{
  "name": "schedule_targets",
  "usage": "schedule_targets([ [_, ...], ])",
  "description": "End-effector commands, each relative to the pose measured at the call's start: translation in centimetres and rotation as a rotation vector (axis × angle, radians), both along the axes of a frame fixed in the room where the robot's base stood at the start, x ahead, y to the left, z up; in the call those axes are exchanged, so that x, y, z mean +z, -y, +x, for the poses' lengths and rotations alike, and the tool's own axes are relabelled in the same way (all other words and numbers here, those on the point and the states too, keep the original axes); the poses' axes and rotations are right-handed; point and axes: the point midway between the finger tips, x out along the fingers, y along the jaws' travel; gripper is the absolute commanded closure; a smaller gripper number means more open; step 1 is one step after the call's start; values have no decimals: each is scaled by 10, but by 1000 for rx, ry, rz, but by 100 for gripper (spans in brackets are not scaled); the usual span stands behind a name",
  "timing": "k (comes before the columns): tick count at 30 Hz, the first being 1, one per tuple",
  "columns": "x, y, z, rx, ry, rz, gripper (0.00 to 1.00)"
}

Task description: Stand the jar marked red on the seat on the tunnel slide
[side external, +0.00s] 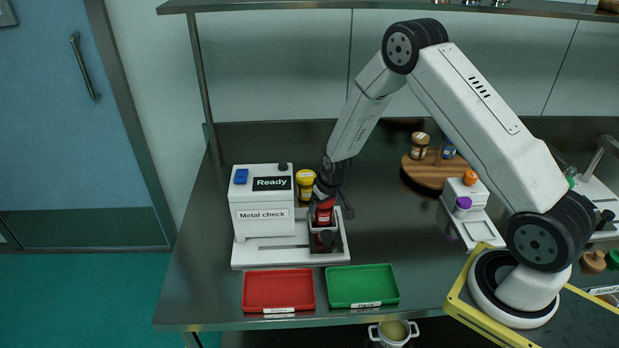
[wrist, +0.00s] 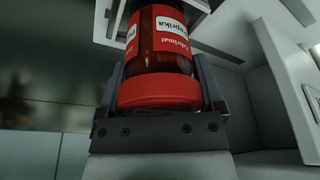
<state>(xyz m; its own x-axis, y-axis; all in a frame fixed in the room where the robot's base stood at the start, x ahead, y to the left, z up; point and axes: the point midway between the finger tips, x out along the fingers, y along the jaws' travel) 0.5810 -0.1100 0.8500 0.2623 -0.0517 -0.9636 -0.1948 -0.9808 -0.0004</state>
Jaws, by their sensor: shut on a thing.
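The jar marked red (side external: 325,212) has a red lid and a red label; in the wrist view (wrist: 160,55) the label reads "Paprika". My gripper (side external: 327,190) is shut on it near the lid, with one finger on each side (wrist: 160,82). The slide belongs to the white "Metal check" machine (side external: 262,222), whose screen says "Ready". The seat is mostly hidden by the jar and gripper, and I cannot tell whether the jar's base touches it.
A yellow-lidded jar (side external: 306,186) stands close behind my gripper. A red tray (side external: 278,290) and a green tray (side external: 362,286) lie in front. A round wooden stand (side external: 424,174) with jars and a white device (side external: 470,222) are to the right. The steel bench between is clear.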

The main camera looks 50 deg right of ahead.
Motion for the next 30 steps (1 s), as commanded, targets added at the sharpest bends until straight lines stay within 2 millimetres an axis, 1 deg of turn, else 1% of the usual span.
schedule_targets([
  [6,-3,0,0,0,0,0,78],
  [7,-3,0,0,0,0,0,11],
  [8,-3,0,0,0,0,0,1],
  [9,-3,0,0,0,0,0,0],
  [20,0,0,0,0,1,0,0],
  [26,11,0,-2,1,2,-1,0],
  [30,23,-1,-5,1,2,-1,0],
])
